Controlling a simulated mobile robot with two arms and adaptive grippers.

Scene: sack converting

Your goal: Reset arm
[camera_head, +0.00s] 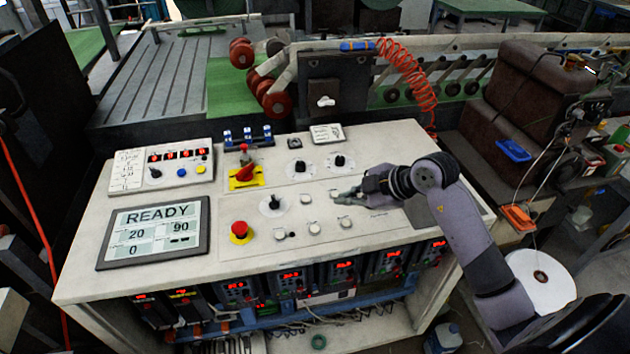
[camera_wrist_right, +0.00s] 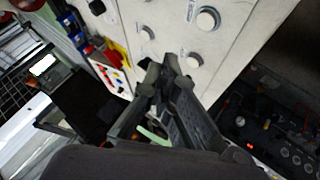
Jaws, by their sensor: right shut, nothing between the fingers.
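My right arm reaches in from the right in the head view. Its gripper (camera_head: 345,197) is shut and empty, low over the white control panel (camera_head: 400,150), beside the white push buttons (camera_head: 346,222). In the right wrist view the gripper (camera_wrist_right: 163,70) points at the panel face, with several round white buttons (camera_wrist_right: 208,19) just beyond its fingertips. I cannot tell whether the fingertips touch the panel. My left gripper is not in view.
The panel carries a screen reading READY (camera_head: 155,230), a red emergency button (camera_head: 240,229), a red-yellow switch (camera_head: 246,174) and black knobs (camera_head: 272,203). A brown machine block (camera_head: 525,100) and a white roll (camera_head: 541,279) stand to the right. Space above the panel's left half is free.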

